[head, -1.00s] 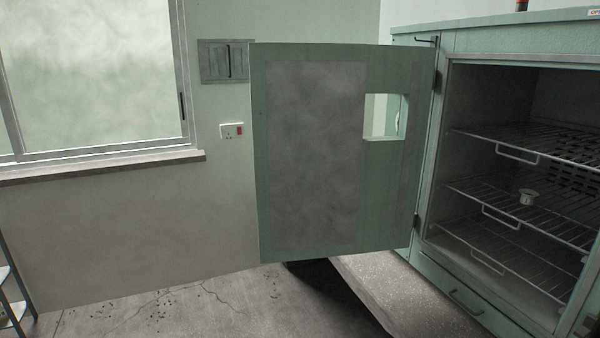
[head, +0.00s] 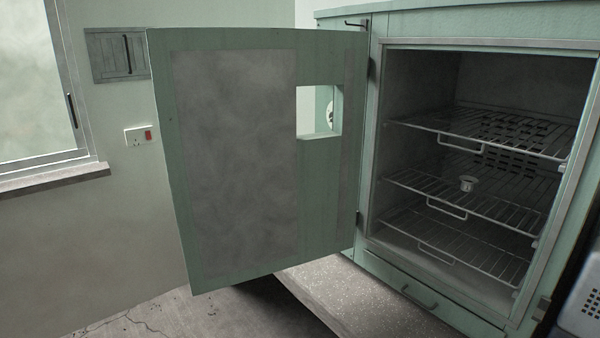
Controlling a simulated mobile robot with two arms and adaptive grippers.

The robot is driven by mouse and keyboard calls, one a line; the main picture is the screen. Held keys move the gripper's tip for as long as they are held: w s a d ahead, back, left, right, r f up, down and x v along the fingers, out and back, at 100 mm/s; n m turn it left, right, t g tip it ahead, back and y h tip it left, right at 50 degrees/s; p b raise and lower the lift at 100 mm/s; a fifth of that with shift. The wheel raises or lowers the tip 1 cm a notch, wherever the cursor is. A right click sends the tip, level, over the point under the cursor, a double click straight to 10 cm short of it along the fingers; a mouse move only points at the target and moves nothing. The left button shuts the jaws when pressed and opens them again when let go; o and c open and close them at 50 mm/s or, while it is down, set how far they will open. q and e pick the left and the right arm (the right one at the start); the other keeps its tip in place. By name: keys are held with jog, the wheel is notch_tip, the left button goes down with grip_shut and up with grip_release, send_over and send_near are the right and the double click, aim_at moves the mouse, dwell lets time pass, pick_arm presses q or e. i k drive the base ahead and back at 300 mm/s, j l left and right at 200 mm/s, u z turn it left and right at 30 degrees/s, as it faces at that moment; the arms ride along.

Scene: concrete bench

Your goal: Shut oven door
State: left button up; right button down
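The oven door (head: 235,235) is pale green with a grey inner panel and a small square window. It stands wide open, swung out to the left on hinges at the left edge of the oven opening. The oven (head: 480,75) is a green cabinet at the right, with its dark inside in full view. Several wire racks (head: 440,180) are inside, and a small pale cup-like object (head: 467,184) rests on or among the middle rack. Neither of my grippers shows in the head view. The outer face of the door is hidden.
A concrete bench (head: 320,290) shows below the door and oven. A window (head: 30,90), a wall switch (head: 138,136) and a grey wall panel (head: 117,54) are on the left wall. A light grey object (head: 583,305) cuts in at the lower right edge.

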aim_at(252, 198)
jog(key=i+j+z, duration=0.9)
jog(key=j, duration=0.35)
jog(key=i+j+z, duration=0.1)
jog(key=j+z, duration=0.4)
jog(key=j, duration=0.25)
jog(key=i+j+z, duration=0.1)
jog(key=j+z, duration=0.35)
jog(key=j, duration=0.4)
jog(key=j+z, duration=0.45)
jog(key=j, duration=0.4)
jog(key=k+j+z, duration=0.25)
jog(key=j+z, duration=0.2)
jog(key=j, duration=0.35)
jog(key=k+j, duration=0.1)
jog(key=k, duration=0.2)
jog(key=k+u, duration=0.1)
jog(key=k, duration=0.2)
